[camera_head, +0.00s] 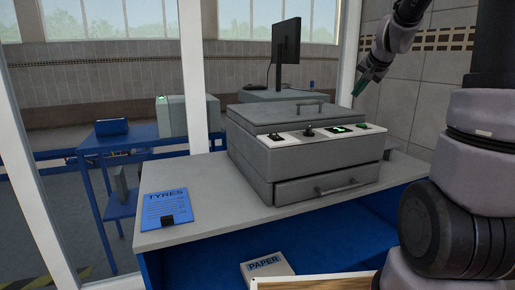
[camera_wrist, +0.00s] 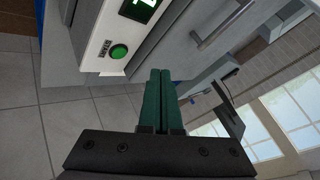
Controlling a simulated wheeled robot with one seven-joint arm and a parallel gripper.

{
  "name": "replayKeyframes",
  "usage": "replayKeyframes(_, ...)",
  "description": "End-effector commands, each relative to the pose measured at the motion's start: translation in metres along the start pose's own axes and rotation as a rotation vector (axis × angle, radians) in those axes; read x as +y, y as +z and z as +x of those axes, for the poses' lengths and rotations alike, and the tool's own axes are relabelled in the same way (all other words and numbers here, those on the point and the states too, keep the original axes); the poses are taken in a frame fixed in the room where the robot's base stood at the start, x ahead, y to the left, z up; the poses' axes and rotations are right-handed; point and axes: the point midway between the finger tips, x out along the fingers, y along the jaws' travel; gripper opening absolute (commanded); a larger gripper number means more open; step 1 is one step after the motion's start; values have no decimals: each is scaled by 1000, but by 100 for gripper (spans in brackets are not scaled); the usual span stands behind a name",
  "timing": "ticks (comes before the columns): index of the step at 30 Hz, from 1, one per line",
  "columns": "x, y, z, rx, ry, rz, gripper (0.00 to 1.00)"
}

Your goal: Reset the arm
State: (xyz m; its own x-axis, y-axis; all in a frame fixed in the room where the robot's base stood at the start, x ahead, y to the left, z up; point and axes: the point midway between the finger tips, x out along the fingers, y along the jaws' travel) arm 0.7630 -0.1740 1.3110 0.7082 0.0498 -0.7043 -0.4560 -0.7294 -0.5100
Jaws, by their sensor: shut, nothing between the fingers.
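My gripper (camera_head: 361,87) is raised at the upper right of the head view, above and to the right of the grey machine (camera_head: 285,165). It is apart from the machine and from the table. In the wrist view its two green fingers (camera_wrist: 160,82) are together with nothing between them. The machine's panel, with a green button (camera_wrist: 119,51) and a lit green display (camera_wrist: 138,8), shows beyond the fingers at the upper left of the wrist view.
The machine has a closed lid and a front drawer with a handle (camera_head: 337,188). It stands on a grey-topped table (camera_head: 215,220). A blue TYRES clipboard (camera_head: 167,206) lies at the left. A PAPER pack (camera_head: 266,268) lies below. A monitor (camera_head: 287,42) stands behind. Tiled wall lies to the right.

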Motion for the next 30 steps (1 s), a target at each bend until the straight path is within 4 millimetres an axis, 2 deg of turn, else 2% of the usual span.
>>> replayKeyframes(1,-11,18,-27,-16,-22,-30,0)
replayKeyframes(6,-20,88,-100,-96,-52,-128,0)
replayKeyframes(12,0,165,-168,-164,-47,-235,0)
replayKeyframes(15,16,195,-191,-185,-34,-274,0)
replayKeyframes(18,29,215,-205,-197,-21,-302,0)
replayKeyframes(21,38,226,-212,-203,-11,-315,0)
replayKeyframes(30,41,230,-214,-208,-5,-319,0)
